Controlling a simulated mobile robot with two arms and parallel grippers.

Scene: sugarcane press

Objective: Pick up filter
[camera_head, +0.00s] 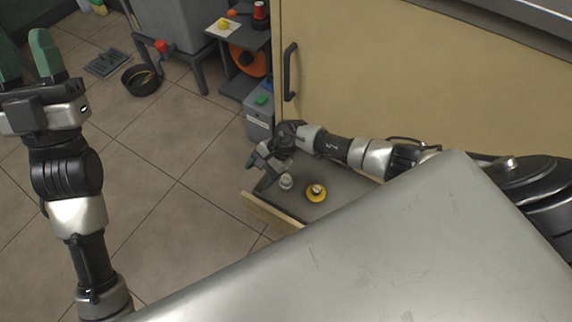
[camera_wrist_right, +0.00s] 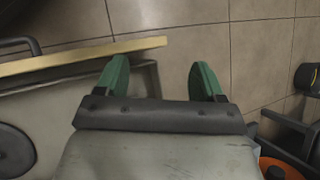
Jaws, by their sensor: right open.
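An open drawer (camera_head: 333,209) with a grey inside and pale wooden front holds two small items in the head view. One is a small grey-white round piece (camera_head: 286,182); the other is a yellow ring-shaped piece (camera_head: 316,193) with a light centre. I cannot tell which is the filter. My right gripper (camera_head: 263,170) is over the drawer's left end, beside the grey-white piece. In the right wrist view its green fingers (camera_wrist_right: 160,78) are apart with nothing between them. My left gripper (camera_head: 28,60) is raised at the upper left, its green fingers apart and empty.
A metal tabletop (camera_head: 370,255) fills the foreground and hides part of the drawer. A beige cabinet (camera_head: 400,80) with a black handle stands behind the drawer. A black bucket (camera_head: 141,79) and a dark shelf unit (camera_head: 240,80) stand further back.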

